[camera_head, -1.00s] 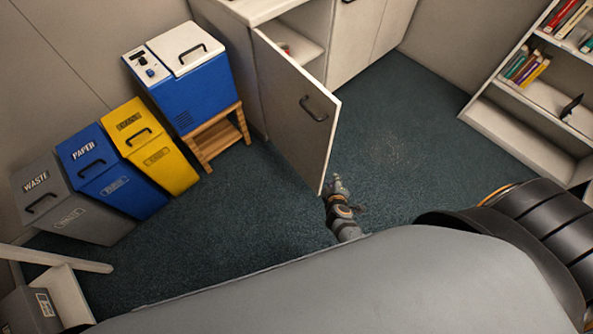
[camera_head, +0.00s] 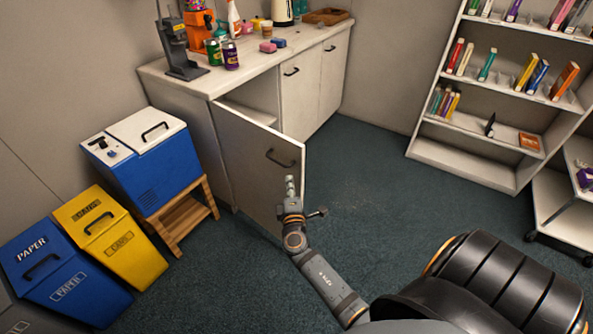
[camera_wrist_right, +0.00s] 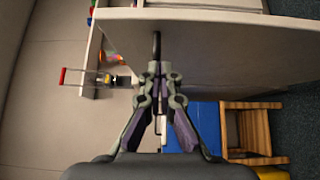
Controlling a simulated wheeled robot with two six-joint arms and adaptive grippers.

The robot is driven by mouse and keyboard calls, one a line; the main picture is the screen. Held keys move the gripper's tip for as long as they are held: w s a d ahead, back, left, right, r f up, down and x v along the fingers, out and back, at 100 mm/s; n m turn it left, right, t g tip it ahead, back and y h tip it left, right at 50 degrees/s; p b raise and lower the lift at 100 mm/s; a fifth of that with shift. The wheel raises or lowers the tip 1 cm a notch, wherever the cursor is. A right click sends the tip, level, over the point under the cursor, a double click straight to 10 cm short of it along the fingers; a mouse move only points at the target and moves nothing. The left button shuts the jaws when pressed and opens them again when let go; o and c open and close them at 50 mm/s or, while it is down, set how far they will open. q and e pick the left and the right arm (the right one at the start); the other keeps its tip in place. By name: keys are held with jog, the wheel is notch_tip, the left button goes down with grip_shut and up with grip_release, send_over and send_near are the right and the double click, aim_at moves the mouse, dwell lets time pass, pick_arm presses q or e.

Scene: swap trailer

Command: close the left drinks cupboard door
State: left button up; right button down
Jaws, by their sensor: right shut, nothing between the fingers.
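The left drinks cupboard door (camera_head: 245,160) is a pale panel standing ajar from the white cupboard, with a dark bar handle (camera_head: 283,159) near its free edge. My right gripper (camera_head: 290,182) is shut and empty, in front of the door's outer face just below the handle. In the right wrist view the door (camera_wrist_right: 225,45) fills the upper right. The gripper tips (camera_wrist_right: 158,72) point towards the dark handle (camera_wrist_right: 156,45); I cannot tell whether they touch it. My left gripper is not in view.
The blue cooler (camera_head: 150,160) on a wooden stand (camera_head: 185,220) and the yellow bin (camera_head: 110,240) stand left of the door. Cans and bottles stand on the counter (camera_head: 200,85). A bookshelf (camera_head: 460,165) is at right. The carpet (camera_head: 370,190) between is clear.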

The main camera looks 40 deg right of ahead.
aim_at(296, 164)
jog(key=shift+w+d+p, duration=0.2)
jog(key=shift+w+d, duration=0.25)
jog(key=shift+d, duration=0.35)
jog(key=shift+w+d+p, duration=0.15)
jog(key=shift+w+d, duration=0.35)
jog(key=shift+d, duration=0.25)
jog(key=shift+w+d+p, duration=0.2)
jog(key=shift+w+d, duration=0.25)
jog(key=shift+d, duration=0.35)
